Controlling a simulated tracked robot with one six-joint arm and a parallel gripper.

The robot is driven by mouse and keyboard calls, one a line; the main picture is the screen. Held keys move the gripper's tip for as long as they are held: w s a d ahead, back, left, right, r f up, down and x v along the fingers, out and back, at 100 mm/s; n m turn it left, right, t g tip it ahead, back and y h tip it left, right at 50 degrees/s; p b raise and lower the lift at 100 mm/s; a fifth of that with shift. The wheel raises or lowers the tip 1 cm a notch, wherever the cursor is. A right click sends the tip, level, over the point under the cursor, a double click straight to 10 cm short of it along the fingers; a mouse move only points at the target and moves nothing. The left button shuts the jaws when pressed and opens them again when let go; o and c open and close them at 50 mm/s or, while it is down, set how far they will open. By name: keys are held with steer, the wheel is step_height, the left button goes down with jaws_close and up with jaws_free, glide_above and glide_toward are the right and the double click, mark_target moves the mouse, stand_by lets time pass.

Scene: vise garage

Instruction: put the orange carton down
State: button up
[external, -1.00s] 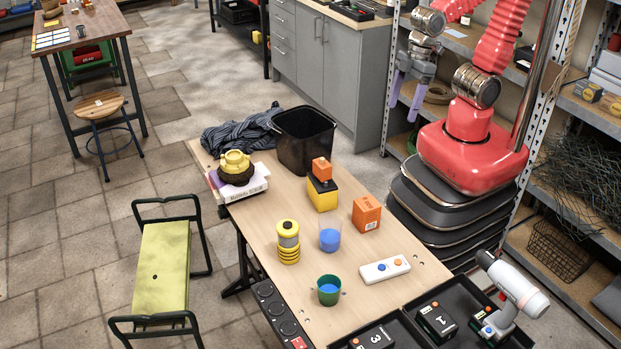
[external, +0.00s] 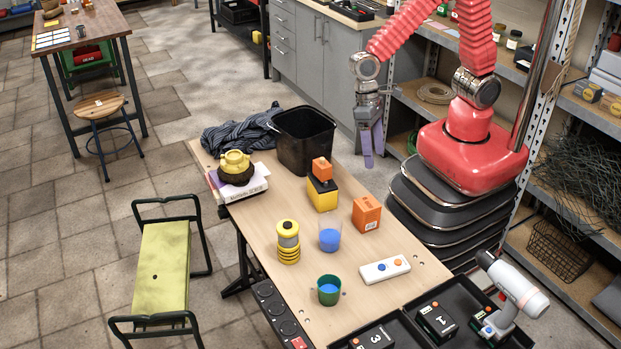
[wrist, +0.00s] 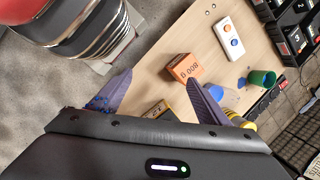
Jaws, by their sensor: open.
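The orange carton (external: 366,213) stands upright on the wooden workbench (external: 258,235), near its right edge. It also shows in the wrist view (wrist: 184,68), just beyond one finger and apart from it. My gripper (external: 372,160) is open and empty, with its two purple fingers pointing down. In the external view it hangs above and behind the carton, near the bench's far right side. In the wrist view the fingers (wrist: 158,98) are spread wide with nothing between them.
A yellow box with an orange piece on top (external: 322,185) stands left of the carton. A black bin (external: 305,140) is behind it. A clear cup with blue contents (external: 330,235), a green cup (external: 328,290) and a white two-button box (external: 385,270) stand nearer the front.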

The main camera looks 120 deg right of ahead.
mark_target(367, 202)
steer(key=w+a+m+y, duration=0.1)
steer(key=w+a+m, duration=0.1)
steer(key=w+m, duration=0.4)
steer(key=shift+f+m+t, duration=0.25)
steer(key=shift+m+t, duration=0.15)
steer(key=shift+m, duration=0.7)
steer(key=shift+x, duration=4.3)
steer(key=shift+s+a, duration=0.1)
steer(key=shift+x, duration=2.55)
